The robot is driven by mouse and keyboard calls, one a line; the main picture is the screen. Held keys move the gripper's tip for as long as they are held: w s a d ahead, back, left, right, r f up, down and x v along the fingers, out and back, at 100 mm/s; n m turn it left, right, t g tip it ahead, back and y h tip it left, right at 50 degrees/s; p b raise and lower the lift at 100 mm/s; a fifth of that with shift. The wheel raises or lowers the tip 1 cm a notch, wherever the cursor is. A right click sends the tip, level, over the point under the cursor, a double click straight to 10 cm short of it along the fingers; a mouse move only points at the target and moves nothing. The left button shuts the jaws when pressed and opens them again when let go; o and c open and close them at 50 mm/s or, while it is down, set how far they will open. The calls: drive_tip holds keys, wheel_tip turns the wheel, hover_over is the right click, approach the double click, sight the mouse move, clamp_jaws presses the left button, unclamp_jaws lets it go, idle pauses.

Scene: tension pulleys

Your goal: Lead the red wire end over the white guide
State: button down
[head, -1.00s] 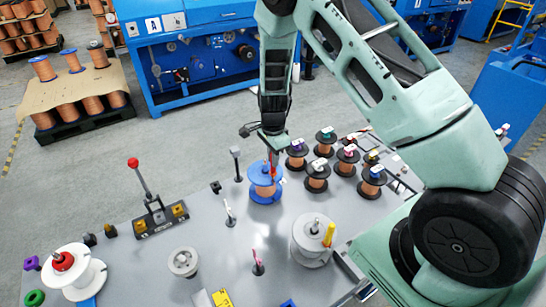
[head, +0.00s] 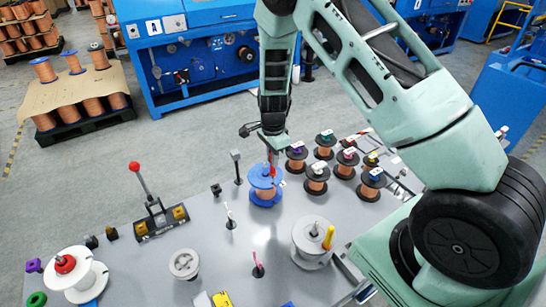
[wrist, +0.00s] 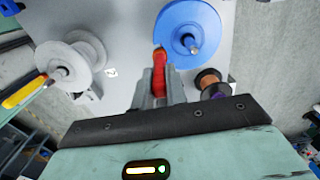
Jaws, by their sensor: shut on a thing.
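My gripper (head: 271,160) is shut on the red wire end (wrist: 159,75), which stands up between the fingers in the wrist view. In the head view the red wire end (head: 273,172) shows as a small red piece at the blue-flanged copper spool (head: 265,190), beside its top. Whether it touches the spool is unclear. A thin post with a white tip (head: 229,216), which looks like the white guide, stands on the grey table left of and nearer than the blue spool. Any wire trailing from the red end is too fine to see.
A similar post with a pink-red tip (head: 257,264) stands nearer. A grey spool with a yellow-handled tool (head: 312,243) is at right. Several black-flanged copper spools (head: 323,160) stand behind. A red-knobbed lever (head: 145,185) and a white spool (head: 85,275) are at left.

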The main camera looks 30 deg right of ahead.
drive_tip(key=w+a+p, duration=0.1)
drive_tip(key=a+p, duration=0.3)
drive_tip(key=a, duration=1.9)
drive_tip(key=shift+a+f, duration=0.1)
drive_tip(key=shift+f+b, duration=1.05)
drive_tip(key=shift+f, duration=0.35)
drive_tip(key=shift+f, duration=0.1)
wheel_tip(320, 180, down, 8)
drive_tip(key=b, duration=0.5)
drive_tip(key=shift+r+b, duration=0.2)
drive_tip(key=shift+b, duration=0.1)
drive_tip(key=shift+w, duration=0.1)
wheel_tip(320, 180, up, 11)
drive_tip(key=p, duration=0.7)
drive_tip(key=shift+f, duration=0.1)
